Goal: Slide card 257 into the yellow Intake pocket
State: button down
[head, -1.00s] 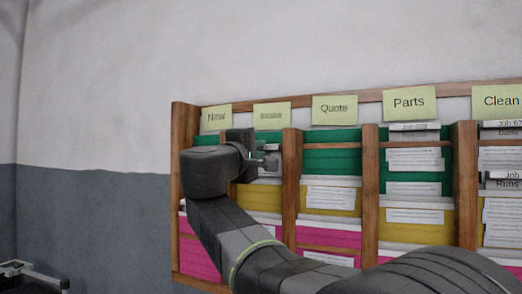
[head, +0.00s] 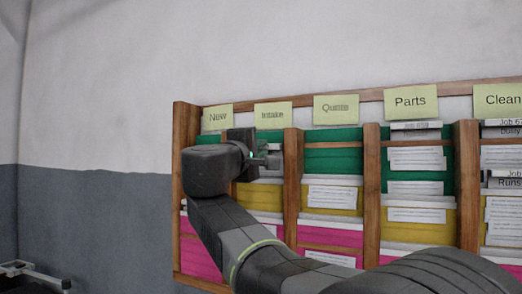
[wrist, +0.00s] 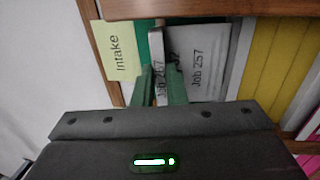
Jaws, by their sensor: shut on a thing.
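My gripper (wrist: 162,84) is shut on card 257 (wrist: 158,72), a pale grey-white card marked "Job 257" in the wrist view. A wider pale face with the same marking shows just right of the fingers. In the head view my gripper (head: 268,155) is in front of the Intake column, at the height of its green pocket. The yellow Intake pocket (head: 260,197) is below it, partly hidden by my arm. Yellow (wrist: 268,60) also shows right of the card in the wrist view. I cannot tell whether the card touches any pocket.
The wooden rack (head: 290,190) has upright dividers between columns of green, yellow and pink pockets. Note labels top the columns, including Intake (head: 273,115) and Parts (head: 410,101). Several pockets hold papers. Left of the rack is bare wall (head: 90,220).

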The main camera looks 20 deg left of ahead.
jog(key=shift+f+b, duration=0.3)
jog(key=shift+f+b, duration=0.8)
jog(key=shift+b, duration=0.05)
jog(key=shift+w+g+p, duration=0.2)
jog(key=shift+g+p, duration=0.3)
jog(key=shift+p, duration=0.85)
jog(key=shift+f, duration=0.1)
dwell(0.5)
jog(key=shift+f+b, duration=1)
jog(key=shift+b, duration=0.1)
jog(key=c, duration=1.4)
grip_release()
